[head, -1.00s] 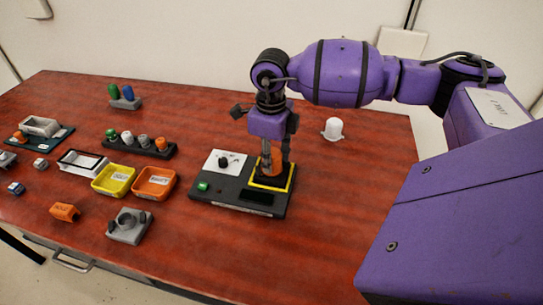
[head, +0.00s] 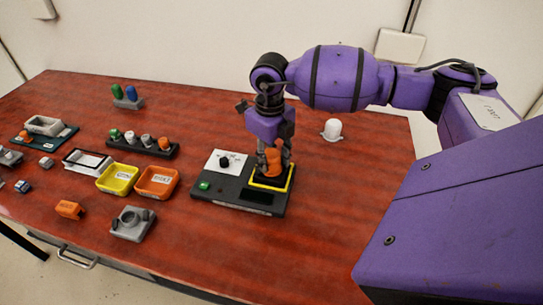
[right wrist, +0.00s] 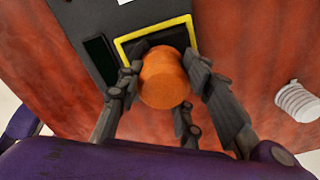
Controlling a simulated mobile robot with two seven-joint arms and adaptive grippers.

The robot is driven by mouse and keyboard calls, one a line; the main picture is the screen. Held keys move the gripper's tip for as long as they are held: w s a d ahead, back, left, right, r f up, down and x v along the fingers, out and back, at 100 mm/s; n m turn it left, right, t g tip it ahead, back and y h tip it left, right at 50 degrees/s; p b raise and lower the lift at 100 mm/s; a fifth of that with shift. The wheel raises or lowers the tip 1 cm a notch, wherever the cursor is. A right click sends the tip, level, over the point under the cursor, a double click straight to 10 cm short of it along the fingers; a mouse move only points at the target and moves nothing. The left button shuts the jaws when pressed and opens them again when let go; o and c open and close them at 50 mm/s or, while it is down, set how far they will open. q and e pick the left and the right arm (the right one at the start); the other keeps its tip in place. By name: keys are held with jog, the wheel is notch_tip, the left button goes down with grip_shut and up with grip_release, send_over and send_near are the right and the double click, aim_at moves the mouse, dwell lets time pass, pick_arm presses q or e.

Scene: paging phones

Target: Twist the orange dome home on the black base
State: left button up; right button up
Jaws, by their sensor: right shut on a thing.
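The orange dome (head: 271,158) stands upright on the black base (head: 265,181) inside the yellow square outline of the test panel (head: 230,190). In the right wrist view the dome (right wrist: 165,78) fills the middle, and the black base (right wrist: 160,40) shows behind it. My right gripper (head: 272,164) points down from above and is shut on the dome, with dark fingers around its sides. The seam between dome and base is partly hidden, so how far the dome is seated cannot be told. My left gripper is in neither view.
The panel carries a dial (head: 224,161) and a green button (head: 204,185). Yellow (head: 117,190) and orange (head: 156,193) trays stand left of it, with a grey fixture (head: 132,235) in front. A white dome (head: 332,130) stands behind right. The table right of the panel is clear.

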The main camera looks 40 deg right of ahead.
jog(key=o, duration=1.3)
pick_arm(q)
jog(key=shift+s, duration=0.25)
pick_arm(e)
jog(key=shift+w+r+p, duration=0.1)
jog(key=shift+r+p, duration=1.1)
jog(key=shift+r, duration=1.9)
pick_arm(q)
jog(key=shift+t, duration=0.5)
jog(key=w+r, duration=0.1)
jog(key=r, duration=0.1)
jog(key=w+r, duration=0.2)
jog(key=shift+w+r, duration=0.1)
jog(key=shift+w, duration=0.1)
pick_arm(e)
jog(key=shift+f, duration=0.1)
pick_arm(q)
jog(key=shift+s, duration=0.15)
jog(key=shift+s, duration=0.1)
